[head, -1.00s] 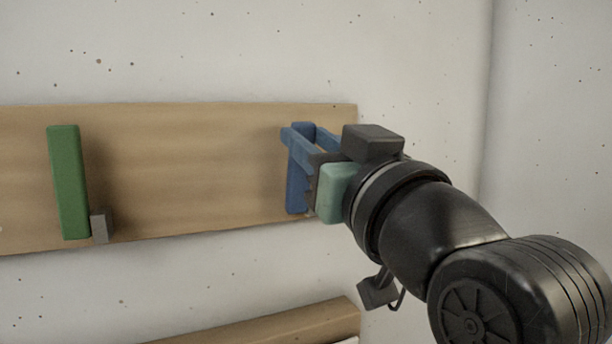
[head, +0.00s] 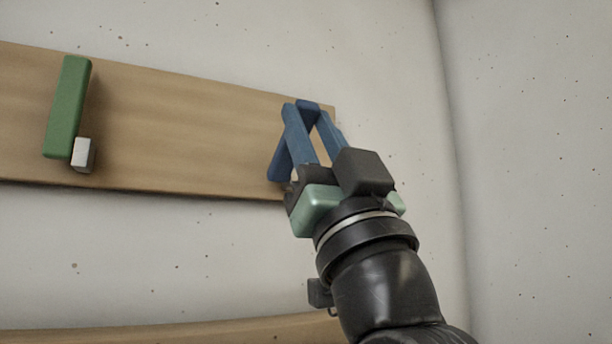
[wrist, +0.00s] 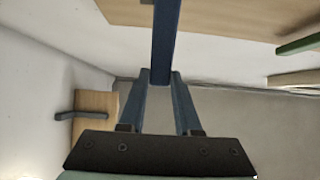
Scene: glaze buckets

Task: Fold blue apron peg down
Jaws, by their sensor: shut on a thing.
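The blue apron peg (head: 279,163) is a blue bar at the right end of a wooden board (head: 180,125) on the wall. In the head view it slants from upper right to lower left, and my gripper hides part of it. My gripper (head: 308,106), with bluish fingers, is shut on the peg's upper end, coming from the lower right. In the wrist view, the fingers (wrist: 160,76) close on the near end of the peg (wrist: 166,38), which runs up to the picture's top edge. I cannot tell its exact angle to the board.
A green peg (head: 68,108) with a pale block (head: 83,155) at its lower end is on the board's left part. Another wooden edge (head: 150,335) runs below. A wall corner stands at right. The board between the pegs is clear.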

